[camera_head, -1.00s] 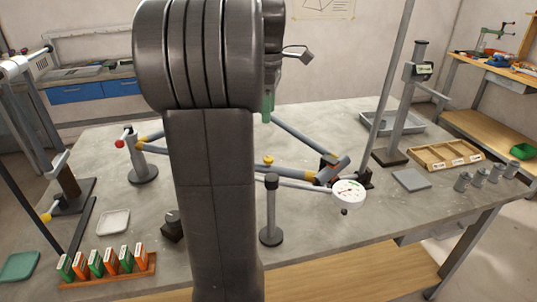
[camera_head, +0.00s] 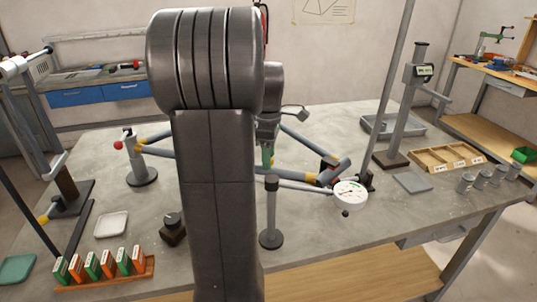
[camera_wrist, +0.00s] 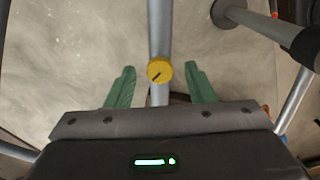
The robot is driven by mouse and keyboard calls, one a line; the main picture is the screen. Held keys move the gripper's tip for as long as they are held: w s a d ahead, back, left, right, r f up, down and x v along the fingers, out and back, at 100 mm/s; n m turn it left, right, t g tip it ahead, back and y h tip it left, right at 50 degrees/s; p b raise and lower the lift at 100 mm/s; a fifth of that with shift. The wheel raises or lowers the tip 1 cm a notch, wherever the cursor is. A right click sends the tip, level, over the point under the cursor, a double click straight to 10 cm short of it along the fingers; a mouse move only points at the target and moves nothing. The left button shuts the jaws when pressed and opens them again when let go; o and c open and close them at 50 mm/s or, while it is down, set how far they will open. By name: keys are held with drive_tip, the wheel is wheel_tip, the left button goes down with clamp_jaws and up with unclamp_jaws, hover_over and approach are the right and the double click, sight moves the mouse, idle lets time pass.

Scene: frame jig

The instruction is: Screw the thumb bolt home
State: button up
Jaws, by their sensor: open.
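In the wrist view, a yellow thumb bolt (camera_wrist: 159,70) with a dark line across its head sits on a grey frame tube (camera_wrist: 160,22). My gripper (camera_wrist: 158,75) is open, its two green fingers apart on the left and right of the bolt in that view. They do not appear to touch it, and I cannot tell the height between them. In the head view, my gripper (camera_head: 266,157) hangs over the tube frame (camera_head: 298,138), largely behind my arm. The bolt is hidden in the head view.
A dial gauge (camera_head: 350,193) on a post (camera_head: 271,215) stands close to the frame. A clamp stand with a red knob (camera_head: 139,165) is at the left. A rack of green and orange blocks (camera_head: 150,268) lies at the front left. A wooden tray (camera_head: 447,156) is at the right.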

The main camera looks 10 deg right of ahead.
drive_tip(key=c, duration=1)
drive_tip(key=shift+m+p, duration=0.3)
